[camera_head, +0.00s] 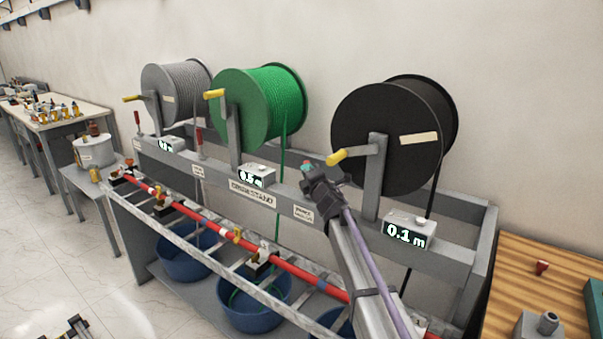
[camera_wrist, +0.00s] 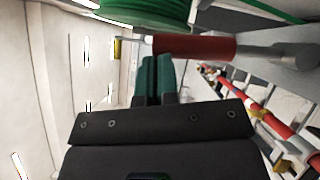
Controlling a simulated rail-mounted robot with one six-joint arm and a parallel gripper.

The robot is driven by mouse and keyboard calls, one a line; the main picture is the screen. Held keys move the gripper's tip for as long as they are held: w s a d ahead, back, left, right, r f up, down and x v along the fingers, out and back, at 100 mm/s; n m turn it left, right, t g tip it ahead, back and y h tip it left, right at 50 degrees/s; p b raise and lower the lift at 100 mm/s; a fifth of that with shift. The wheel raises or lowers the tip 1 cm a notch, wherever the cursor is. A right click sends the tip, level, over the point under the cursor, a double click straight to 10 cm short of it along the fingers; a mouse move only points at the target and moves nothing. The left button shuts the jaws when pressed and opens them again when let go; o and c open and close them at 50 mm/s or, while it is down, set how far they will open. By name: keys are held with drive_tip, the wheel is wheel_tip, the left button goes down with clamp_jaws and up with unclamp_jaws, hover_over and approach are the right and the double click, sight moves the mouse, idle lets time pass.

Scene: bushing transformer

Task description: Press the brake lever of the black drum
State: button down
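The black drum (camera_head: 380,140) is mounted at the right of the stand, with a yellow-handled crank. A red-handled lever (camera_wrist: 195,46) lies across the wrist view, close in front of my fingertips. In the head view my gripper (camera_head: 307,166) is left of the black drum, above the front rail, and largely hides the lever there. In the wrist view the teal fingers of my gripper (camera_wrist: 152,62) are side by side with no clear gap, and nothing is between them. Whether the tips touch the red handle cannot be told.
The green drum (camera_head: 258,108) and grey drum (camera_head: 178,92) stand to the left, with red levers (camera_head: 199,146) beside them. The black drum's counter (camera_head: 408,232) reads 0.1 m. A red bar (camera_head: 290,268) runs along the front above blue tubs (camera_head: 255,308). A wooden table (camera_head: 545,265) is at right.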

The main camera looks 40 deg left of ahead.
drive_tip(key=shift+w+a+r, duration=0.1)
drive_tip(key=shift+w, duration=0.05)
idle(0.5)
drive_tip(key=s+a+r+v, duration=0.1)
drive_tip(key=s+v, duration=0.1)
drive_tip(key=v, duration=1.1)
drive_tip(key=shift+s+a+r+b, duration=0.15)
drive_tip(key=shift+s+r+b, duration=0.1)
drive_tip(key=shift+b, duration=0.15)
